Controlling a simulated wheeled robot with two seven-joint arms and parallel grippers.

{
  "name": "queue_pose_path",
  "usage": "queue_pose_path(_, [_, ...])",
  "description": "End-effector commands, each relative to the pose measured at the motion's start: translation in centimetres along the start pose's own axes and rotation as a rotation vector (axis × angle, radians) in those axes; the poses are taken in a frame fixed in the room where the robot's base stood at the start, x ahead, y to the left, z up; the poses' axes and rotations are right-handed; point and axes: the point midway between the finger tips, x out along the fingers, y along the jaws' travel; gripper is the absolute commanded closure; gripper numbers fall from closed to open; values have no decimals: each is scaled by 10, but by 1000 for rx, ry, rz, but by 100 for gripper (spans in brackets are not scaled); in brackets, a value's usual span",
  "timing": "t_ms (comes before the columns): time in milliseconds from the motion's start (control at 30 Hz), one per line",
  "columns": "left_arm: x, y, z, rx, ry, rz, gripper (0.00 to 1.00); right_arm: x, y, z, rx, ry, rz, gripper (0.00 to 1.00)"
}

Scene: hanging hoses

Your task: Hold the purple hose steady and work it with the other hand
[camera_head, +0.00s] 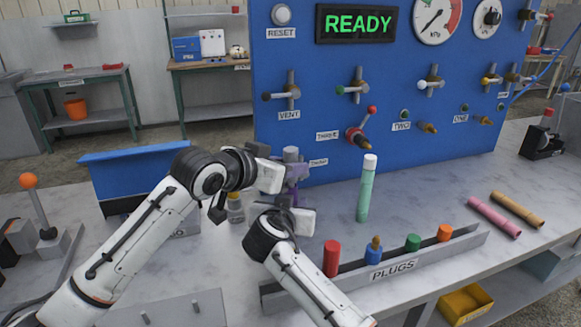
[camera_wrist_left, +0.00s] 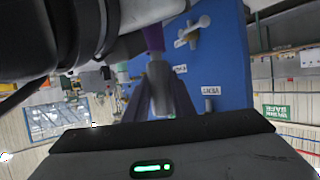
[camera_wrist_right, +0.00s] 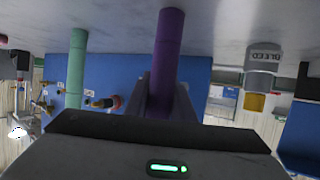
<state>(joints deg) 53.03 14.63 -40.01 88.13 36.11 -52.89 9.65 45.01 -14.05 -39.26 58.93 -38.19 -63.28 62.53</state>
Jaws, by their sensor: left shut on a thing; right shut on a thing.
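The purple hose (camera_head: 294,188) stands upright above the bench, mostly hidden by my grippers. A grey end piece (camera_head: 291,154) tops it. My left gripper (camera_head: 291,173) is shut high on the hose; in the left wrist view the grey end piece (camera_wrist_left: 161,92) lies between its fingers, with purple (camera_wrist_left: 153,37) beside it. My right gripper (camera_head: 285,208) is just below, shut on the hose. In the right wrist view the purple hose (camera_wrist_right: 166,52) runs between the fingers.
A green hose (camera_head: 365,192) with a white top stands to the right. A PLUGS rack (camera_head: 420,259) holds coloured plugs in front. Pink (camera_head: 493,216) and tan (camera_head: 517,209) tubes lie at the right. The blue panel (camera_head: 330,105) with valves and nozzles rises behind. A small jar (camera_head: 235,208) stands left of my grippers.

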Motion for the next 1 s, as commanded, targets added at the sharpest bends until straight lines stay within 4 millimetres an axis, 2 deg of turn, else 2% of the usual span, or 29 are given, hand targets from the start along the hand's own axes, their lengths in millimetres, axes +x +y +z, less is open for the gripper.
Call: queue_pose_path(1000, [-15,0,-37,0,2,0,100,0,0,1,-1,-2,1,100])
